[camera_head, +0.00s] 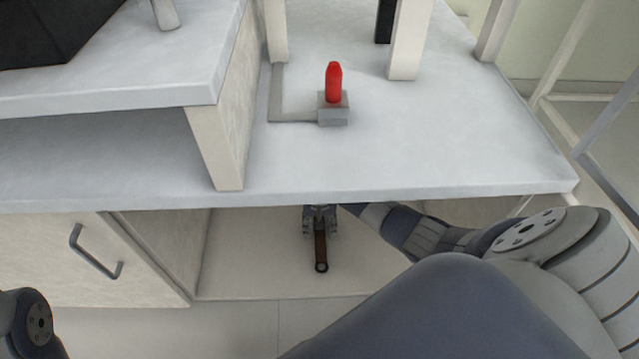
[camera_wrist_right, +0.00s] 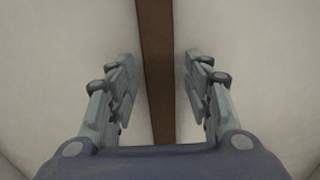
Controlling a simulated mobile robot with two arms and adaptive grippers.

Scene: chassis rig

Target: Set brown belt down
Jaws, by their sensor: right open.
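The brown belt (camera_head: 321,250) lies on the floor panel of the open compartment under the worktop, with a dark ring at its near end. Its far part is hidden under my gripper and the worktop edge. My right gripper (camera_head: 320,222) is over the belt inside the compartment. In the right wrist view the belt (camera_wrist_right: 156,70) runs as a straight brown strip between the two fingers of my open right gripper (camera_wrist_right: 158,85), with a gap on each side. My left gripper is not in view; only a part of my left arm shows at the lower left.
The worktop (camera_head: 430,150) overhangs the compartment (camera_head: 240,255) closely above my right arm. A red-topped part on a grey block (camera_head: 333,95) stands on it. A cabinet door with a handle (camera_head: 95,255) is at the left. Pale posts (camera_head: 408,40) stand at the back.

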